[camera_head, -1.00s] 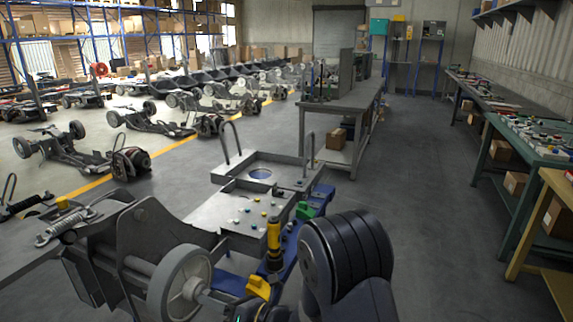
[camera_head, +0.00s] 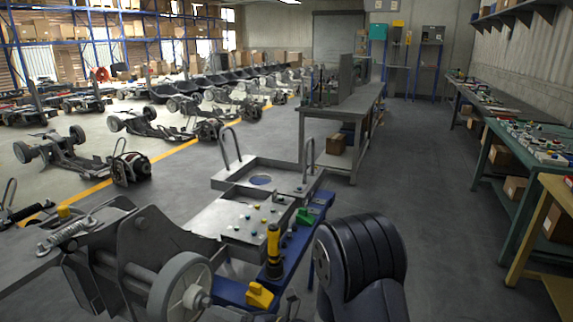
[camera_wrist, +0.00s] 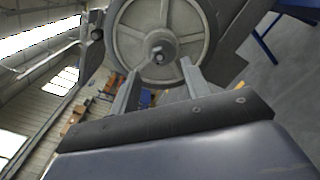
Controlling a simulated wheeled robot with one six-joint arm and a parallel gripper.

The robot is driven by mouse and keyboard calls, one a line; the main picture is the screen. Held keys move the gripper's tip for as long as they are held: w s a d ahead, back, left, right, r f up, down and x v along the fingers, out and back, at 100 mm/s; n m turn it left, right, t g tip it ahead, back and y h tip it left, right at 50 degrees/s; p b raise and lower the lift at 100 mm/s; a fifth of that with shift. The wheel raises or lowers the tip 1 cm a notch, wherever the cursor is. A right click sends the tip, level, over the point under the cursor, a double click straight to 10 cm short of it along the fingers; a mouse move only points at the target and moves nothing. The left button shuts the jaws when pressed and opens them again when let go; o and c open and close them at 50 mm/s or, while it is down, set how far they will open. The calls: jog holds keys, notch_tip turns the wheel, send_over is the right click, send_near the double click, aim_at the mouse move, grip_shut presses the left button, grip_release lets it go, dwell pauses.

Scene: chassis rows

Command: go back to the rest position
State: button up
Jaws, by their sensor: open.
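My gripper (camera_wrist: 159,70) shows in the wrist view with its two grey fingers apart and nothing held between them. A grey spoked wheel (camera_wrist: 186,38) with a central hub fills the view beyond the fingertips; I cannot tell the exact gap. In the head view my dark arm link rises at the bottom right of centre, and my gripper itself is not clearly visible there. The wheel also shows in the head view (camera_head: 178,290), on the chassis at the lower left.
A blue bench frame (camera_head: 318,205) carries a metal tray (camera_head: 215,215), a yellow-black tool (camera_head: 273,245) and a yellow block (camera_head: 259,295) beside my arm. A grey workbench (camera_head: 345,100) stands behind. A green table (camera_head: 530,150) lines the right. The floor aisle (camera_head: 430,200) is clear.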

aim_at(211, 304)
jog(key=v, duration=0.7)
jog(key=shift+n, duration=0.3)
jog(key=x, duration=1.1)
jog(key=shift+f, duration=0.2)
jog(key=n+b, duration=0.6)
jog(key=n, duration=0.2)
jog(key=shift+d, duration=0.1)
jog(key=n+b, duration=0.1)
jog(key=n, duration=0.1)
jog(key=n+b, duration=0.1)
jog(key=n, duration=0.1)
jog(key=n+b, duration=0.1)
jog(key=n, duration=0.2)
jog(key=shift+d+r, duration=0.15)
jog(key=shift+d, duration=0.2)
jog(key=shift+d, duration=0.1)
